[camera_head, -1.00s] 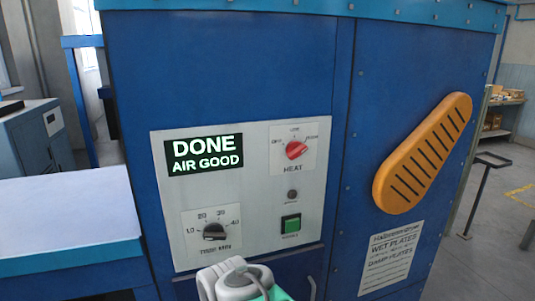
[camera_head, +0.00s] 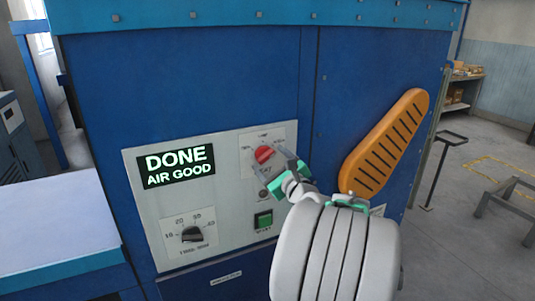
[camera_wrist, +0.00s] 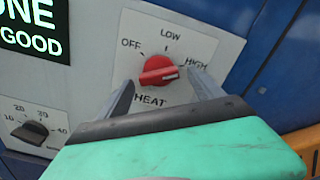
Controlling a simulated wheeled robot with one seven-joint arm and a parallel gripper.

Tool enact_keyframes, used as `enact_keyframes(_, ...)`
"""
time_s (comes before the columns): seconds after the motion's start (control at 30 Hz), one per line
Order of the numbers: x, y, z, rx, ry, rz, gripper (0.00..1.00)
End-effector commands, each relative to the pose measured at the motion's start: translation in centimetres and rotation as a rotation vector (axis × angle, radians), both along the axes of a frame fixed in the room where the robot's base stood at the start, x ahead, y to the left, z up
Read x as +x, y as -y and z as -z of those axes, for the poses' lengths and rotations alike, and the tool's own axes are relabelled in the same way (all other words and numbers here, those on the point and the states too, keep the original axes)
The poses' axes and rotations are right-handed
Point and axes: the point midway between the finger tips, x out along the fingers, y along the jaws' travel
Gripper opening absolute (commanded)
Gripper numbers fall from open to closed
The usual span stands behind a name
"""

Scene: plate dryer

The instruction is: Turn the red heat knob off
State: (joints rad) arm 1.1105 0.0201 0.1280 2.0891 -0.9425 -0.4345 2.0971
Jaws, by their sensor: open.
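The red heat knob (camera_head: 264,154) is on the white control panel, above the word HEAT. In the wrist view the knob (camera_wrist: 158,71) sits among the labels OFF at left, LOW at top and HIGH at right. Its white pointer mark is on the right side, toward HIGH. My gripper (camera_head: 271,167) is open at the knob. In the wrist view one finger is at the knob's lower left and the other at its right, with gaps showing between fingers and knob. How far the fingertips are from the panel is hard to tell.
The lit display (camera_head: 177,166) reads DONE AIR GOOD. A black timer knob (camera_head: 192,234) is at the panel's lower left, and a green button (camera_head: 264,220) is below the heat knob. An orange slotted guard (camera_head: 385,143) sticks out to the right. A pale table (camera_head: 55,235) stands at left.

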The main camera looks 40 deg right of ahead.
Motion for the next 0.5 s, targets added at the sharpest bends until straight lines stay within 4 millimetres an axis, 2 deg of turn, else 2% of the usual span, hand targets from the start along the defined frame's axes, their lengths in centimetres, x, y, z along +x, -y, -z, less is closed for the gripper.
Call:
enact_keyframes(0.1,1.7,0.4,-0.1,0.002,-0.001,-0.003,0.76)
enact_keyframes(0.2,2.2,0.6,-0.1,-0.001,-0.002,0.0,0.76)
enact_keyframes(0.4,2.3,0.7,0.0,-0.002,-0.001,0.0,0.76)
enact_keyframes(0.5,2.3,0.6,0.0,-0.002,-0.001,0.0,0.7)
